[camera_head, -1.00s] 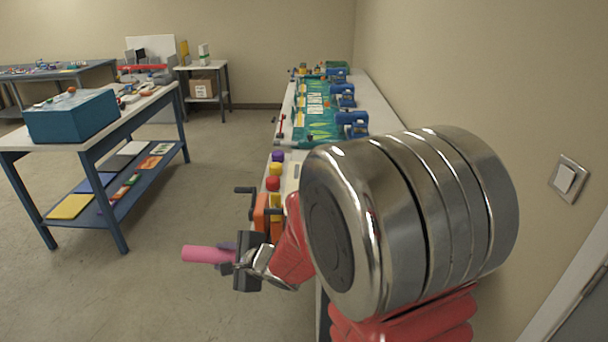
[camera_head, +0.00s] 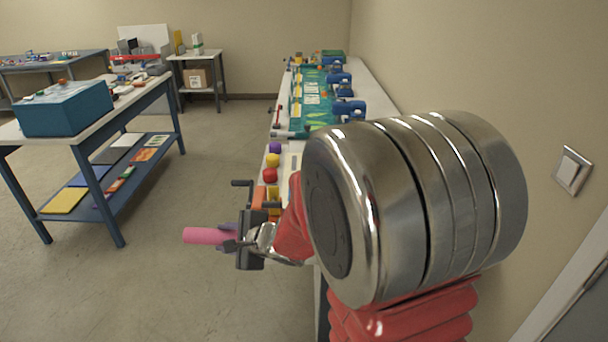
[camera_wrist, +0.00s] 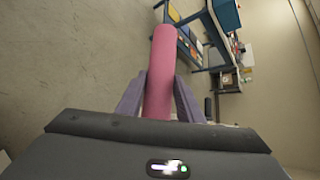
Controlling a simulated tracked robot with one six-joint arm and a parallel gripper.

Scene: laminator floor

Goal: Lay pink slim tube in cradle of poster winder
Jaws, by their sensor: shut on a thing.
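The pink slim tube (camera_head: 207,236) is in my gripper (camera_head: 230,238), which is shut on it. In the head view the tube points left, out over the floor, roughly level. In the wrist view the pink tube (camera_wrist: 160,72) stands lengthwise between the two purple fingers of my gripper (camera_wrist: 158,98). My arm's large metal joint hides much of the near bench. Orange parts with a dark crank (camera_head: 243,184) show at the bench's left edge behind my gripper. They may belong to the poster winder, but I cannot tell, and no cradle is clearly visible.
The long bench (camera_head: 367,90) along the right wall holds purple, yellow and red knobs (camera_head: 271,160), a green board (camera_head: 312,95) and blue devices (camera_head: 349,108). A table (camera_head: 130,101) with a teal box (camera_head: 64,108) stands left. The floor between is clear.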

